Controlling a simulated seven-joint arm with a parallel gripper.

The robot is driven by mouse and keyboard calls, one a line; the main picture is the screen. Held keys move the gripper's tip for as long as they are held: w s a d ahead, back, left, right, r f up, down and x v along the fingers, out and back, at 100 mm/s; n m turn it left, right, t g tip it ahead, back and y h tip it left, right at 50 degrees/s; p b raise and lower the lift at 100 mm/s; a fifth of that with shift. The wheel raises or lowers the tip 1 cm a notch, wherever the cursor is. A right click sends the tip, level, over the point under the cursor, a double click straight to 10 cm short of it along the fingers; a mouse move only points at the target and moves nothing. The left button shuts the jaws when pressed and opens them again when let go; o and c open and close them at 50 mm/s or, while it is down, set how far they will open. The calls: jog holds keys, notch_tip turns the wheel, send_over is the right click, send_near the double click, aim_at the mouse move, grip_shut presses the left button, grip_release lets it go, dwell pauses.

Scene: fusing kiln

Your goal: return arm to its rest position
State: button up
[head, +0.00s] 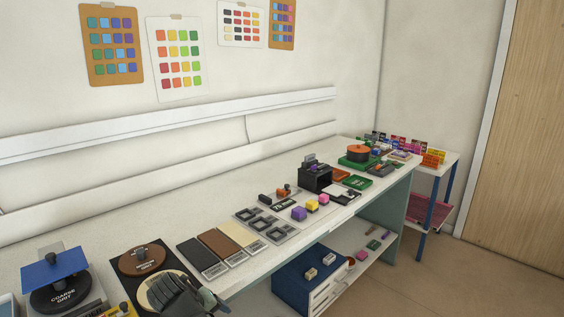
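A dark grey, ribbed shape that looks like my gripper (208,301) shows at the bottom edge of the head view, left of centre. It is over the near front edge of the white bench (262,262), beside a round cream disc (160,290) that it partly covers. I cannot make out its fingers well enough to tell whether it is open or shut, and nothing held is visible. The rest of my arm is out of view below the frame.
A brown disc (142,259) and a blue-topped grit stand (57,280) are close by on the left. Flat panels (212,243), grey moulds (264,223), a black kiln-like box (315,178) and small coloured blocks line the bench. The floor (450,275) at right is clear.

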jog(key=s+d+f+m+g, duration=0.1)
jog(key=s+d+f+g, duration=0.15)
jog(key=d+f, duration=1.05)
jog(key=s+d+f+m+g, duration=0.2)
jog(key=d+f+g, duration=0.2)
jog(key=d+f, duration=0.85)
jog(key=s+d+f+m+g+y, duration=0.1)
jog(key=s+d+f, duration=0.3)
jog(key=s+f, duration=0.6)
jog(key=s+d+f+m+g+y, duration=0.2)
jog(key=s+d+f+m+g, duration=0.1)
jog(key=s+f, duration=0.8)
jog(key=s+d+g, duration=0.1)
jog(key=s+d, duration=0.1)
jog(key=shift+s+d+f+m, duration=0.3)
